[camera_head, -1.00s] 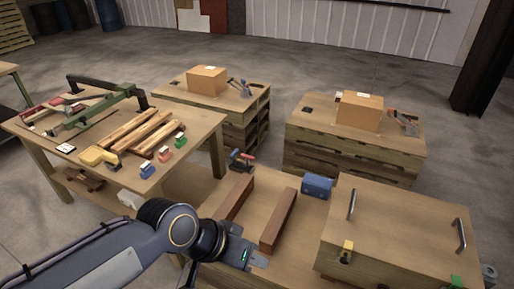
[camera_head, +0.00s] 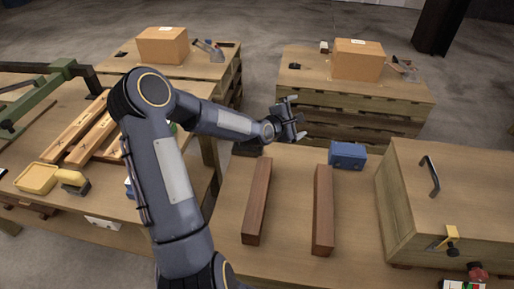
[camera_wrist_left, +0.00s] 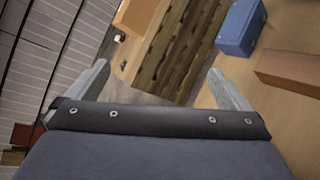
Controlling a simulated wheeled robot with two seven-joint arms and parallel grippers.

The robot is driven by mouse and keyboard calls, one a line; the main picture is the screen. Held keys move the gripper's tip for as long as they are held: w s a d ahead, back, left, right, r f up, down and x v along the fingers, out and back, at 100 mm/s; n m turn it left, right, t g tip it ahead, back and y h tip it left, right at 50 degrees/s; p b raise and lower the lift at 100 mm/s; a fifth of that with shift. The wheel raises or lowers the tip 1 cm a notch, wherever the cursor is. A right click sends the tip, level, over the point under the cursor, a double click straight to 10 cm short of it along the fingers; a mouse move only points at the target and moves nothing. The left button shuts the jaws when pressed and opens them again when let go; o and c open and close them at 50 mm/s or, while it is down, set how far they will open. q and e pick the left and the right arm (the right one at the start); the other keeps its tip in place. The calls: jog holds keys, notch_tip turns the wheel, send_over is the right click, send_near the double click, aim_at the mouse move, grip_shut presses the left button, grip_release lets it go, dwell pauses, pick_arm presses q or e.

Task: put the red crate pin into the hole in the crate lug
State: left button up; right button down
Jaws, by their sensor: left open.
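The wooden crate (camera_head: 480,190) stands at the right of the head view with a dark handle on its lid. A yellow fitting (camera_head: 452,233) with a dark knob is on its front; I cannot tell whether it is the lug, and no hole can be made out. A small red part (camera_head: 478,271) shows low at the right, below the crate front; I cannot tell whether it is the red crate pin. My left gripper (camera_head: 297,118) is open and empty, raised beyond the far ends of two brown beams. Its spread fingers also show in the left wrist view (camera_wrist_left: 160,82).
A blue box (camera_head: 347,155) sits behind the brown beams (camera_head: 257,200) (camera_head: 323,212); it also shows in the wrist view (camera_wrist_left: 240,28). Pallet stacks with cardboard boxes (camera_head: 162,46) (camera_head: 358,60) stand behind. The left bench (camera_head: 105,205) holds timber and a yellow tool. Bare tabletop lies between the beams.

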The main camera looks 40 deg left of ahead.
pick_arm(q)
jog(key=a+f+n+t+y+b, duration=0.2)
jog(key=a+f+n+y+b, duration=0.45)
jog(key=a+f+n, duration=0.85)
notch_tip(320, 180, down, 8)
jog(key=a+r+n+y+p, duration=0.1)
jog(key=a+n+y+p, duration=0.1)
jog(key=y, duration=0.1)
jog(key=shift+h, duration=0.25)
jog(key=x, duration=0.7)
jog(key=shift+a+f, duration=0.15)
jog(key=shift+f, duration=0.05)
pick_arm(e)
notch_tip(320, 180, down, 7)
jog(key=shift+r, duration=0.15)
jog(key=shift+d, duration=0.1)
pick_arm(q)
jog(key=c, duration=1)
jog(key=shift+c, duration=0.2)
